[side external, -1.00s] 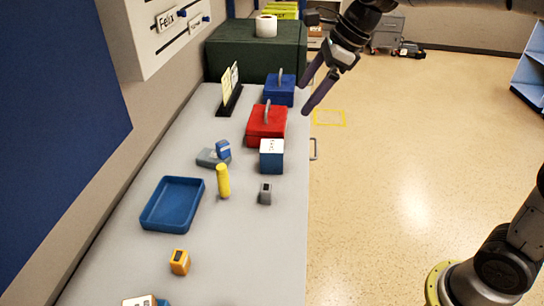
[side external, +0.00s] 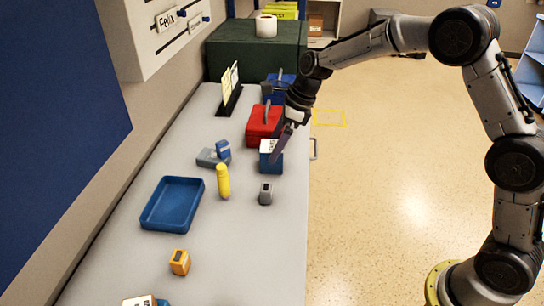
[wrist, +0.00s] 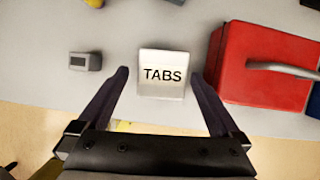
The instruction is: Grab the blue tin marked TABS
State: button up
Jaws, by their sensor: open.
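The blue tin marked TABS (side external: 271,160) stands on the grey table near its right edge, just in front of the red box. In the wrist view its white top with the word TABS (wrist: 163,74) faces me, and its blue sides are hardly seen. My gripper (side external: 279,152) is open at the tin in the side view and partly covers it. In the wrist view the fingertips of my gripper (wrist: 158,74) lie to the left and right of the tin, with a gap on each side. I cannot tell how far above the table they are.
The red box (side external: 262,122) with a grey handle stands close to the right finger in the wrist view. A small grey device (side external: 265,194), a yellow cylinder (side external: 223,182) and a blue tray (side external: 173,204) are nearby. A blue box (side external: 271,88) stands behind the red one.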

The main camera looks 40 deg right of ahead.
aim_at(267, 156)
jog(key=shift+w+x, duration=0.2)
jog(key=shift+x, duration=2.5)
jog(key=shift+r, duration=0.15)
jog(key=c, duration=1.4)
